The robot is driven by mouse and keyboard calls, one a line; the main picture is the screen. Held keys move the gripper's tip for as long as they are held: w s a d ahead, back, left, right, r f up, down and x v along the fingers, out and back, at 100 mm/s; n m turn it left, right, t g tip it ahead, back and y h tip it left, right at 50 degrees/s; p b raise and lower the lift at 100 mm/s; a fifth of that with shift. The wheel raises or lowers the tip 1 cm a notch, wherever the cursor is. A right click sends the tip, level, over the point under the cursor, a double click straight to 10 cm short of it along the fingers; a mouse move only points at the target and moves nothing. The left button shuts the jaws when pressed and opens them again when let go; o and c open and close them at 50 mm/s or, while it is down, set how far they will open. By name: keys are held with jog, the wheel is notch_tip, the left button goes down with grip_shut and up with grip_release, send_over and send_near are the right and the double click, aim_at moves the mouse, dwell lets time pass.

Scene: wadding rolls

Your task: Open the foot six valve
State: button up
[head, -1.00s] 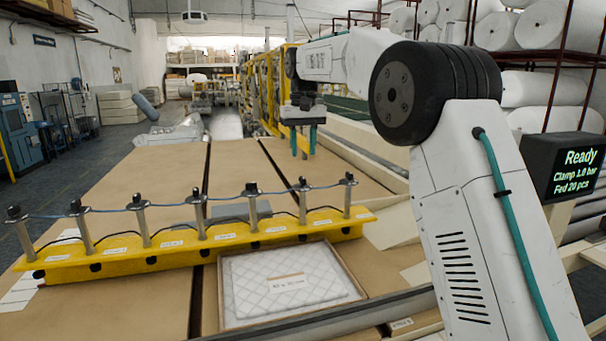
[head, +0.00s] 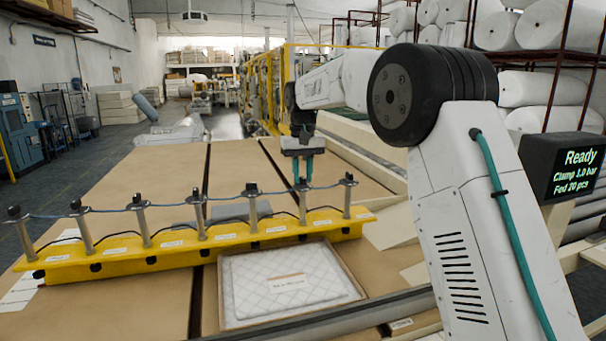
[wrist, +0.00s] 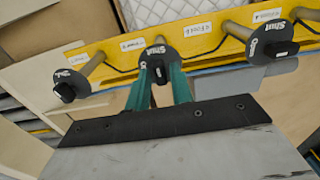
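A yellow bar (head: 120,258) carries a row of posts topped by black valve knobs. The knob second from the right end (head: 302,185) is under my gripper (head: 303,170). In the wrist view this knob (wrist: 158,52) is a dark disc marked "Shut" at its upper edge, with a raised black handle. The teal fingers of my gripper (wrist: 161,78) stand apart on either side of the handle; contact is not clear. Neighbouring knobs show to the left (wrist: 70,86) and right (wrist: 273,42) in the wrist view. The white labels on the bar are too small to read surely.
A framed quilted white pad (head: 290,284) lies in front of the bar. Thin hoses or cables run along the posts. Bare brown table panels (head: 150,180) lie behind. A screen (head: 572,172) reads Ready, Clamp 1.0 bar, Fed 20 pcs.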

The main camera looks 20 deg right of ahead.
grip_shut()
jog(key=shift+n, duration=0.3)
jog(key=n, duration=0.3)
jog(key=shift+n, duration=0.3)
jog(key=n, duration=0.4)
jog(key=shift+n, duration=0.3)
jog(key=n, duration=0.4)
jog(key=shift+n, duration=2.5)
